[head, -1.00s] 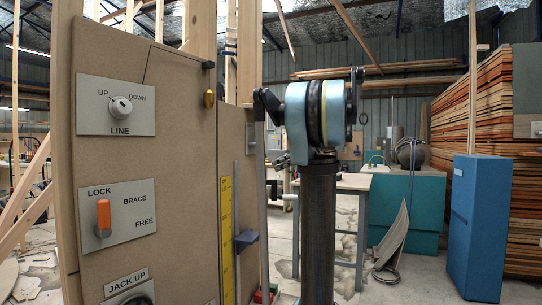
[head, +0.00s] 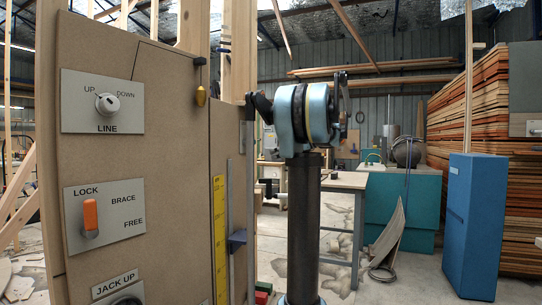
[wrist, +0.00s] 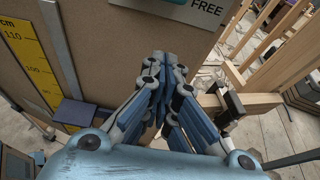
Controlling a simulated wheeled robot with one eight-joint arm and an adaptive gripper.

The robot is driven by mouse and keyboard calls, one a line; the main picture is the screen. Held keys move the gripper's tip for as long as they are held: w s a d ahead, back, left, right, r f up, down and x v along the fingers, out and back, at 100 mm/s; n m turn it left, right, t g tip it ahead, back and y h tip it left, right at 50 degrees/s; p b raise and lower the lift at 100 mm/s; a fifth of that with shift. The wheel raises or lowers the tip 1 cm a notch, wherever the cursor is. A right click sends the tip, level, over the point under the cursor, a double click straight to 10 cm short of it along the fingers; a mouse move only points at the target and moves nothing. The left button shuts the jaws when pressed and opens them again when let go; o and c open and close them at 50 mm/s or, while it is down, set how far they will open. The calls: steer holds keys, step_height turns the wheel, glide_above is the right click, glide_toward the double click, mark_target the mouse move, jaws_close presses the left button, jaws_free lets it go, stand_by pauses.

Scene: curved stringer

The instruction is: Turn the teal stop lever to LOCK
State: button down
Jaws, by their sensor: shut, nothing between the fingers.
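In the wrist view, a grey plate marked FREE (wrist: 208,12) is cut off by the top edge. A teal piece (wrist: 190,2) shows beside the word, possibly the teal stop lever; its direction cannot be told. My gripper (wrist: 165,62) is shut and empty, below that plate and in front of the brown panel, apart from the teal piece in the picture. In the head view, my gripper is hidden behind my arm. A different lever, orange (head: 90,214), points up to LOCK on a plate with BRACE and FREE (head: 120,225).
A yellow ruler (head: 220,240) with a blue slider (head: 238,240) runs down the panel (head: 165,150). Above the orange lever is a LINE knob (head: 107,103); below is a JACK UP plate (head: 115,286). Timber framing (wrist: 270,60) stands right of my gripper. A blue block (head: 475,225) stands far right.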

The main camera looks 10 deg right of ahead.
mark_target(250, 142)
steer(key=w+a+r, duration=0.1)
steer(key=w+a, duration=0.2)
steer(key=a, duration=0.3)
steer(key=shift+w+a+r, duration=0.2)
steer(key=shift+w+a, duration=0.1)
steer(key=shift+a, duration=0.1)
steer(key=shift+a, duration=0.15)
stand_by(0.4)
